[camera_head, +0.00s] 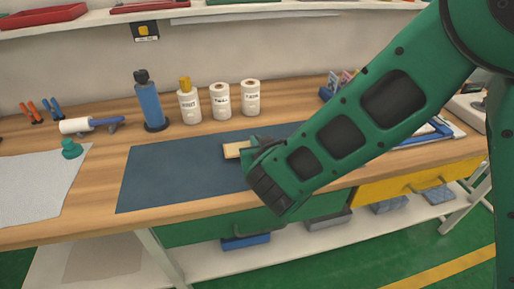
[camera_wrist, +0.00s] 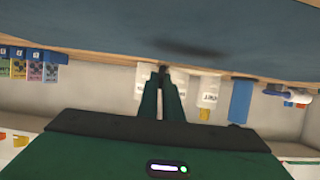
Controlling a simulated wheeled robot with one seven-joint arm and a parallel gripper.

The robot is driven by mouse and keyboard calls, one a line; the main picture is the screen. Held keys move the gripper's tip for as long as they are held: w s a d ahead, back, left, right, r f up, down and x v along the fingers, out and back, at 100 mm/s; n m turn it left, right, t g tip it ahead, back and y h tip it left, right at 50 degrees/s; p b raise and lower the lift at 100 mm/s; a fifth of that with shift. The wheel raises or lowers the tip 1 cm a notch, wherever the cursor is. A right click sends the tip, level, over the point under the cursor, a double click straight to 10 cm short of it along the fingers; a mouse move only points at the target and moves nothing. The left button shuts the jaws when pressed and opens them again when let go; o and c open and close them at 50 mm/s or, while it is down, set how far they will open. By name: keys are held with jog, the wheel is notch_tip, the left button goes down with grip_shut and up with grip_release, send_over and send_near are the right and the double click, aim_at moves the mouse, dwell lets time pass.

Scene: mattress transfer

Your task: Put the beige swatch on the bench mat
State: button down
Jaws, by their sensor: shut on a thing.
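The beige swatch (camera_head: 235,150) shows as a small pale piece at the left side of my gripper (camera_head: 257,146) in the head view, over the dark blue bench mat (camera_head: 160,178). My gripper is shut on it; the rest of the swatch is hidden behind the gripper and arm. In the wrist view the two green fingers (camera_wrist: 164,74) are close together, and the swatch cannot be made out. The mat (camera_wrist: 110,25) fills the top of that view, with a dark shadow on it. I cannot tell whether the swatch touches the mat.
A blue bottle (camera_head: 148,102), a yellow-capped white bottle (camera_head: 188,104) and two white containers (camera_head: 221,102) stand behind the mat. A grey cloth (camera_head: 40,185), a green knob-like item (camera_head: 71,149) and a white roller (camera_head: 76,126) lie to the left. The mat's left part is clear.

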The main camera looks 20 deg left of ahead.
jog(key=shift+f, duration=1.15)
jog(key=shift+f, duration=0.1)
jog(key=c, duration=1.9)
grip_release()
jog(key=shift+c, duration=0.2)
jog(key=v, duration=1.2)
